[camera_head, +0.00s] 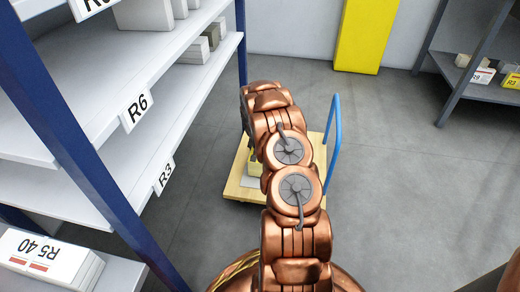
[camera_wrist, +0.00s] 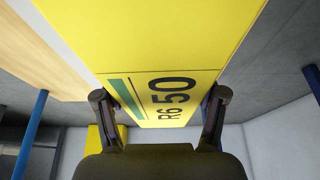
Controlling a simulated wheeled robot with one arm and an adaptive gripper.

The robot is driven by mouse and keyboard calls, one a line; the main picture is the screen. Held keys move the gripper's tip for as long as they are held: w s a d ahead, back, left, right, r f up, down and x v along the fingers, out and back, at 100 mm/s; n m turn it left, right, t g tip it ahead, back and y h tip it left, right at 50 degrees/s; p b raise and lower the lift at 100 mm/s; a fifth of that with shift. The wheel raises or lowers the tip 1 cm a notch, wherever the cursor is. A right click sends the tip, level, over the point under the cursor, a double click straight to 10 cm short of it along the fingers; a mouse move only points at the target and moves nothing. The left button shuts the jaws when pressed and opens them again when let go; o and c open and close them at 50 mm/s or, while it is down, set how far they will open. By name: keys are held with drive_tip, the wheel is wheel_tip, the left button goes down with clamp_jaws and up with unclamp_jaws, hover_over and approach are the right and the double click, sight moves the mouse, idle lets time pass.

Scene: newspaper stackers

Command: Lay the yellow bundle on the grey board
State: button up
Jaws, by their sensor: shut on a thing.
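The yellow bundle (camera_wrist: 150,35) fills the upper middle of the wrist view. Its end face carries a green stripe and the print "R6 50". My gripper (camera_wrist: 160,96) is shut on it, with one finger at each side of that end. In the head view my arm hides the gripper and most of the bundle; a small yellow part (camera_head: 254,169) shows beside the arm, over the wooden cart deck. I cannot tell whether it touches the deck.
The cart (camera_head: 240,187) has a wooden deck and a blue handle (camera_head: 333,145). A blue-posted rack stands close on the left, with grey bundles (camera_head: 200,48) and a white R5 bundle (camera_head: 45,258). Another rack (camera_head: 480,65) is at the right. Open floor lies right of the cart.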

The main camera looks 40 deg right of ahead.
drive_tip(key=shift+f+b, duration=0.25)
drive_tip(key=shift+b, duration=0.05)
drive_tip(key=o, duration=1.9)
drive_tip(key=shift+f, duration=0.1)
drive_tip(key=shift+v, duration=6.05)
